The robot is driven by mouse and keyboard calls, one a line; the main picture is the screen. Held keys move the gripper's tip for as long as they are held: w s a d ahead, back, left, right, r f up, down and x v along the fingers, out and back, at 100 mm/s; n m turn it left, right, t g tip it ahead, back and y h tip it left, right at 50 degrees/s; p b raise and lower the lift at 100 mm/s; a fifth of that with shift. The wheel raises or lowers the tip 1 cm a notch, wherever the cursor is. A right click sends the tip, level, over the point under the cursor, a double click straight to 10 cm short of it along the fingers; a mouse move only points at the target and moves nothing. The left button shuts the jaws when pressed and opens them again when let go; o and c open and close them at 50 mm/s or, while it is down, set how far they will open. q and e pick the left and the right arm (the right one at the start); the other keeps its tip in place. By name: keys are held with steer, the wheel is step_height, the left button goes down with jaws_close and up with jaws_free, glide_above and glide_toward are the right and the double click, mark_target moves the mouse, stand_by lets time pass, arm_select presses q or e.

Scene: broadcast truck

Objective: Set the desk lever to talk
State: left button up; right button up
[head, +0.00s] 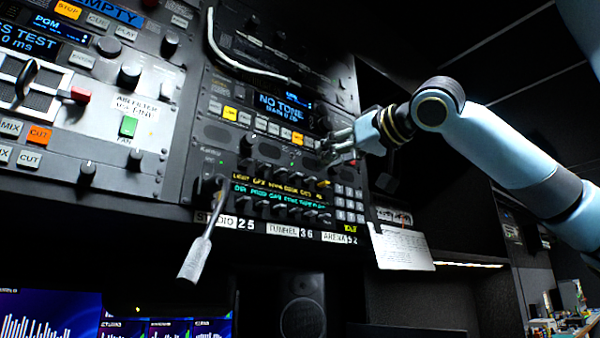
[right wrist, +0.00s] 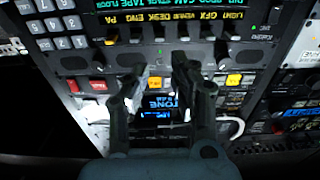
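The desk lever (right wrist: 156,34) is a small dark lever at the yellow DESK label in the right wrist view, which shows the panel upside down. It also shows in the head view (head: 293,178), small and dark, in the upper lever row. I cannot tell its setting. My right gripper (right wrist: 158,72) is open and empty, its two fingers apart in front of the panel near the lever row. In the head view the right gripper (head: 336,147) is to the upper right of the desk lever. My left gripper is not in view.
Similar levers flank the desk lever, including an orange-tipped one (right wrist: 110,42) at PA. A numeric keypad (head: 347,203) lies right of the rows. A long grey handle (head: 195,258) sticks out at lower left. A white cable (head: 235,65) loops above. A paper sheet (head: 402,248) hangs below right.

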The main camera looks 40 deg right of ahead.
mark_target(299, 173)
steer(key=w+p, duration=0.4)
steer(key=w, duration=0.1)
steer(key=w+d+p, duration=0.1)
steer(key=w+p, duration=0.1)
steer(key=w, duration=0.1)
steer(key=shift+w+r, duration=0.15)
steer(key=shift+w, duration=0.05)
steer(key=shift+w+f, duration=0.2)
steer(key=shift+w, duration=0.2)
steer(key=c, duration=0.4)
steer(key=shift+d+f, duration=0.1)
steer(key=shift+d, duration=0.15)
jaws_close()
steer(key=shift+o, duration=2)
jaws_free()
steer(key=shift+a, duration=0.5)
steer(key=shift+d, duration=0.25)
